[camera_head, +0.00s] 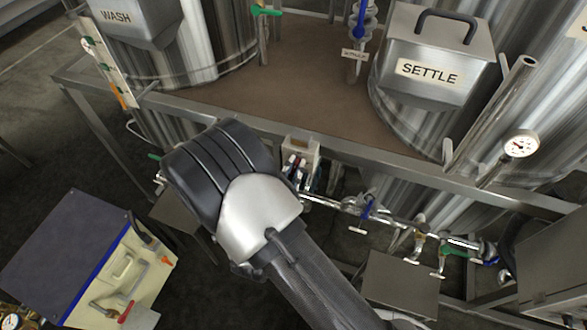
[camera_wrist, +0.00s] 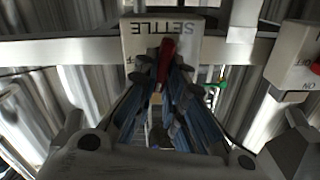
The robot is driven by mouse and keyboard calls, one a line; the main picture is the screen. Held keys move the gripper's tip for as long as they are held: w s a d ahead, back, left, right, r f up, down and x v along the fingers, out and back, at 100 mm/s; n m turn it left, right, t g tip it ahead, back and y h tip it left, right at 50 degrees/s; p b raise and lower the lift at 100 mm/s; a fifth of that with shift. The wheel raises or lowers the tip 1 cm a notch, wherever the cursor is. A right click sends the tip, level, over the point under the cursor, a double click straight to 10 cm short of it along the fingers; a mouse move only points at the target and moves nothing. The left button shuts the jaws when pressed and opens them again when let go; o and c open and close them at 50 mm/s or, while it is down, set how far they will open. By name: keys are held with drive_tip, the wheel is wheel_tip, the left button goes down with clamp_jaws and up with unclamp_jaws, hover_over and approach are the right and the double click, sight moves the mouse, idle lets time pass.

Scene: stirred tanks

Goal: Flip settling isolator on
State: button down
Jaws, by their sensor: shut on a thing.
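The settling isolator is a pale box (camera_wrist: 133,42) with a SETTLE label, upside down in the wrist view. A red handle (camera_wrist: 167,50) stands out from its face. My gripper (camera_wrist: 163,72) is shut on this handle, with one finger on each side. Small lettering beside the handle is mostly covered by the fingers, so I cannot read the switch position. In the head view the isolator box (camera_head: 303,147) sits on the front rail of the frame, and my gripper (camera_head: 293,172) is at its front, partly hidden by my wrist.
A second pale switch box (camera_wrist: 297,50) with a red handle is at the right of the wrist view. Pipes with a blue-handled valve (camera_head: 368,206) run below the rail. The SETTLE tank (camera_head: 420,125) stands behind, and a cream-coloured cart (camera_head: 95,270) is at lower left.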

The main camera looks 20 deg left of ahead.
drive_tip(key=shift+a+n, duration=0.15)
drive_tip(key=shift+n, duration=1.35)
drive_tip(key=c, duration=1.7)
unclamp_jaws()
drive_tip(key=shift+o, duration=0.2)
drive_tip(key=s, duration=1.2)
drive_tip(key=shift+a, duration=0.45)
